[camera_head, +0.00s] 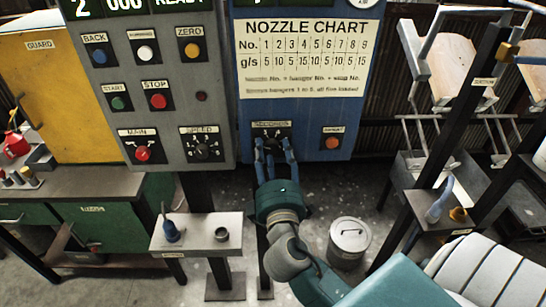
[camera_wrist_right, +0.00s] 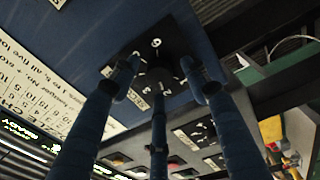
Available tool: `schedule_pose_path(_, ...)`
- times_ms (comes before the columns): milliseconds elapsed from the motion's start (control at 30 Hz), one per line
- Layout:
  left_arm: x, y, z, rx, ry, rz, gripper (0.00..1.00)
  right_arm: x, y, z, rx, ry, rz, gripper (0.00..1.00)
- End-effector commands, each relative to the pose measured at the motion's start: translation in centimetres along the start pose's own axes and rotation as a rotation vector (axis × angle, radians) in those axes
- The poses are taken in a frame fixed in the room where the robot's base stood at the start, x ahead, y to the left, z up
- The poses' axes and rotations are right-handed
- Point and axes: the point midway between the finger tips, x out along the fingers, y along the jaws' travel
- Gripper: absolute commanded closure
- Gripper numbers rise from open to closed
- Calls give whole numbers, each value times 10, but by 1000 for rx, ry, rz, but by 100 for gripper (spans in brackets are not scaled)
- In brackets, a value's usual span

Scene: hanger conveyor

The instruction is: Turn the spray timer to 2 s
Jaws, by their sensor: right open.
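The spray timer (camera_head: 271,129) is a dark dial plate with a knob low on the blue panel, under the nozzle chart. My right gripper (camera_head: 273,146) reaches up to it from below with its fingers apart, and partly hides the dial. In the right wrist view the timer knob (camera_wrist_right: 158,79) sits among the three blue fingertips of the gripper (camera_wrist_right: 160,76), on a black plate with white digits. I cannot tell whether any fingertip touches the knob, or which digit it points to. My left gripper is not in view.
An orange button (camera_head: 333,143) is right of the timer. The grey panel (camera_head: 120,110) on the left carries several buttons and the MAIN and SPEED knobs. A small shelf (camera_head: 197,246) and a lidded can (camera_head: 349,238) stand below. Hanger frames are at the right.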

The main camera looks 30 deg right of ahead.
Motion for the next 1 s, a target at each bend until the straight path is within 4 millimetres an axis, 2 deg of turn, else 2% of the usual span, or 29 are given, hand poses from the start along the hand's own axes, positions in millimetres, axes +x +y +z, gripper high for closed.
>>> schedule_pose_path(167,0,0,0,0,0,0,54,-18,-2,0,0,1,-5,54)
schedule_pose_path(400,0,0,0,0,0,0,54,-69,-2,0,0,0,-8,54)
schedule_pose_path(600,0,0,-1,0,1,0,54,-104,-2,0,-1,1,-6,54)
schedule_pose_path(800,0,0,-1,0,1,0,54,-119,-1,0,0,0,-2,54)
schedule_pose_path(1000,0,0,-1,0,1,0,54,-120,0,-1,1,1,-1,54)
